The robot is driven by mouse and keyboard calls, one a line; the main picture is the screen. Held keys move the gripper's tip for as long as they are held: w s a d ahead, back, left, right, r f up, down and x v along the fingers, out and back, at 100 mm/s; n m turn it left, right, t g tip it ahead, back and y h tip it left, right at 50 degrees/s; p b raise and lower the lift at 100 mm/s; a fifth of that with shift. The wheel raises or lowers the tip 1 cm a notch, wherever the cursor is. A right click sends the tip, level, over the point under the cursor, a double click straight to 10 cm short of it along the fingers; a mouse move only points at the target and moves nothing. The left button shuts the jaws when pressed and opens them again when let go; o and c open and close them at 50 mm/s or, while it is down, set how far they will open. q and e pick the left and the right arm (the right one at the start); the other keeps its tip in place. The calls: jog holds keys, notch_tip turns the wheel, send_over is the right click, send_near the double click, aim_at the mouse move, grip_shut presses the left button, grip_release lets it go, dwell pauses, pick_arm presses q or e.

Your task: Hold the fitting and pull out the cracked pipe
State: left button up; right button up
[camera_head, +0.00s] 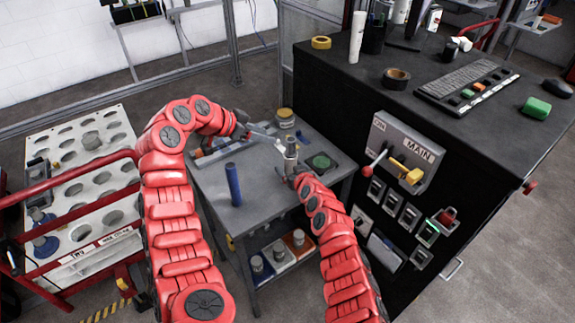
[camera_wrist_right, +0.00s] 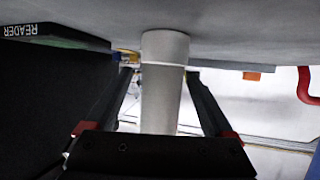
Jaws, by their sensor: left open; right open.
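The fitting (camera_head: 291,157) is a grey upright cylinder on the grey worktable (camera_head: 215,190). In the right wrist view a pale grey cylinder with a wider collar, seemingly the fitting (camera_wrist_right: 162,95), lies between the fingers of my right gripper (camera_wrist_right: 163,100). That gripper is open, one finger on each side, with gaps showing. In the head view my right gripper (camera_head: 296,172) is at the fitting's near side. My left gripper (camera_head: 268,137) is open and reaches from the left towards the fitting's top. A small white piece (camera_head: 279,144) shows at its tips; whether it is the cracked pipe is unclear.
A blue cylinder (camera_head: 233,184) stands on the table's left part. A black cabinet (camera_head: 335,105) borders the table on the right. A white rack with holes (camera_head: 75,150) stands left.

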jog(key=shift+w+a+f, duration=0.1)
jog(key=shift+w+f, duration=0.1)
jog(key=shift+w, duration=0.4)
jog(key=shift+w+a, duration=0.3)
jog(key=shift+a, duration=0.1)
